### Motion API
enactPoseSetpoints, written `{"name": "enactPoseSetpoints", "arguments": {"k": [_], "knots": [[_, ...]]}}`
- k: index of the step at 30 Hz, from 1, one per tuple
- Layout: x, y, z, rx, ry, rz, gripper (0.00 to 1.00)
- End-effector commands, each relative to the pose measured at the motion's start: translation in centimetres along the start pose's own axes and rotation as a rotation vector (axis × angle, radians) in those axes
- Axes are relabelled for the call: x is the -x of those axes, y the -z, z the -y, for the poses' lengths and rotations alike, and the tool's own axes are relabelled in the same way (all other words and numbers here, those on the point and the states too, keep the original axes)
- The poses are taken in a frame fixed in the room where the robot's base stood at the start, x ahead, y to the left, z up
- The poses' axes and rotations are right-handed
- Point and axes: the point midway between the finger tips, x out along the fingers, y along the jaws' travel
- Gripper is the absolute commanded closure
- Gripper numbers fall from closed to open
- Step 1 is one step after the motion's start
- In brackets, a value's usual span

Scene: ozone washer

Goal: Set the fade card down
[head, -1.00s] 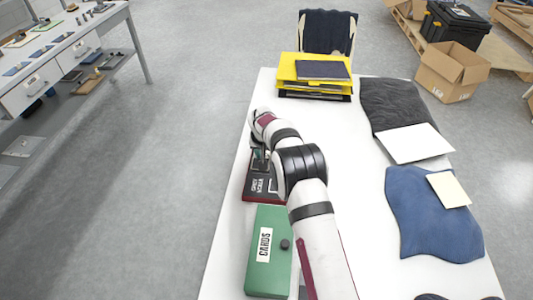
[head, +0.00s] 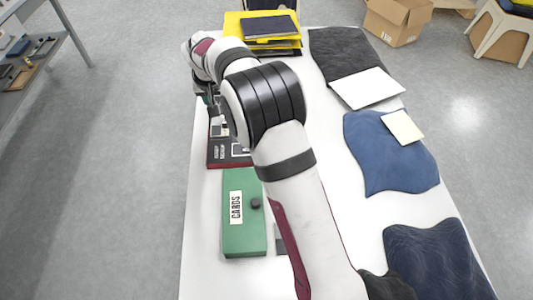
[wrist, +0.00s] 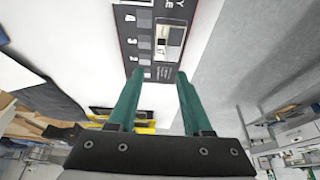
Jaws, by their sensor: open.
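The dark grey-scale board (head: 218,153) with a red edge lies on the white table, partly behind my arm. In the wrist view the board (wrist: 128,36) shows numbered grey patches and a white outline. A small pale card with a darker strip (wrist: 170,36) lies in or on that outline; it appears to be the fade card. My gripper (wrist: 160,75) has two green fingers, spread apart with nothing between them. Its tips are near the board's edge, apart from the card as far as I can tell. In the head view my arm hides most of the gripper.
A green CARDS box (head: 243,228) lies nearer on the table (head: 200,250). Yellow trays (head: 235,25) stand at the far end. A blue cloth (head: 385,165) with a cream card (head: 402,126), a dark cloth (head: 340,50) and a white sheet (head: 368,88) lie right.

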Motion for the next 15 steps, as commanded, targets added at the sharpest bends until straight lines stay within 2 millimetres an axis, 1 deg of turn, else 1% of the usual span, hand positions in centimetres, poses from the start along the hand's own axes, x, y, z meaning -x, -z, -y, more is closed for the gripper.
{"name": "enactPoseSetpoints", "arguments": {"k": [2,4,5,6,8,9,10,11,12,15], "knots": [[1.7,-0.5,-1.3,-0.024,-0.004,0.015,0.5],[5.2,-2.4,-4.1,-0.074,-0.012,0.056,0.5],[7.2,-3.8,-5.7,-0.105,-0.015,0.081,0.5],[9.9,-6.3,-7.8,-0.15,-0.019,0.121,0.5],[13.9,-11.1,-10.7,-0.222,-0.018,0.184,0.5],[16.1,-14.7,-12.2,-0.269,-0.013,0.226,0.5],[17.6,-17.5,-13.1,-0.303,-0.009,0.257,0.5],[18.8,-20.4,-13.7,-0.336,-0.002,0.286,0.5],[20.1,-24.0,-14.3,-0.376,0.007,0.323,0.5],[21.6,-31.1,-14.7,-0.454,0.033,0.392,0.5]]}}
